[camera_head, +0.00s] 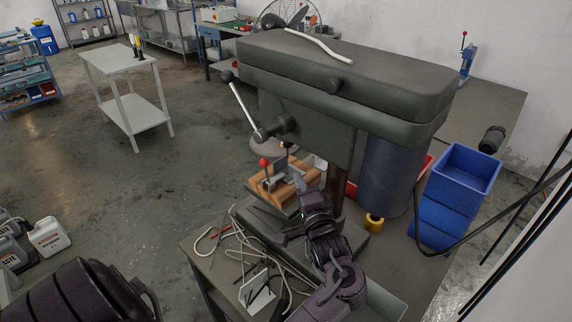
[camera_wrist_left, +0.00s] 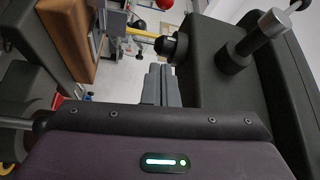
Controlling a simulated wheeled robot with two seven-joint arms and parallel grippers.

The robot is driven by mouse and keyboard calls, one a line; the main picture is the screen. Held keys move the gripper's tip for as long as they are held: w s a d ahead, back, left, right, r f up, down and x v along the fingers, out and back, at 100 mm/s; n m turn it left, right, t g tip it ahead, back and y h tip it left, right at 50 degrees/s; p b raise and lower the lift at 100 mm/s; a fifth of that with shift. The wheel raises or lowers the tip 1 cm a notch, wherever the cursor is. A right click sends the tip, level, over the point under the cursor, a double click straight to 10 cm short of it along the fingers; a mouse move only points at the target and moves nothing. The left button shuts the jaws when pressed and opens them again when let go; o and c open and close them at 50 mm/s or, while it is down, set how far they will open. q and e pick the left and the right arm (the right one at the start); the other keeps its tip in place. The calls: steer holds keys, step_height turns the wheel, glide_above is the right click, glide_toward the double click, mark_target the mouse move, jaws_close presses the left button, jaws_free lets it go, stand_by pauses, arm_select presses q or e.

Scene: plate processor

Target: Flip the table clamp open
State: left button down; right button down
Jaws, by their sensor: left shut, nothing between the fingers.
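The table clamp (camera_head: 266,174) stands on the drill press table by a wooden block (camera_head: 291,188). Its lever is upright, topped by a red knob (camera_head: 263,162). My left gripper (camera_head: 298,183) reaches in from below, at the right side of the block, under the drill head. In the left wrist view its fingers (camera_wrist_left: 160,85) are shut together with nothing between them. The wooden block (camera_wrist_left: 72,35) shows there at upper left, and a red knob (camera_wrist_left: 137,25) lies beyond the fingertips. Contact with the clamp cannot be made out. My right gripper is not in view.
The drill press head (camera_head: 345,75) overhangs the work area, with a feed lever (camera_head: 243,108) at its left. Loose cables (camera_head: 235,240) lie on the bench in front. Blue bins (camera_head: 455,195) stand at the right.

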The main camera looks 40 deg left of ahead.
arm_select(q)
steer(key=shift+a, duration=0.15)
steer(key=p+x, duration=0.3)
steer(key=x, duration=0.7)
steer(key=s, duration=0.1)
steer(key=s+p, duration=0.1)
steer(key=s+f+p, duration=0.1)
steer(key=shift+s+a, duration=0.4)
steer(key=shift+s, duration=0.15)
steer(key=shift+s+n+b, duration=0.15)
steer(key=shift+n+b, duration=0.25)
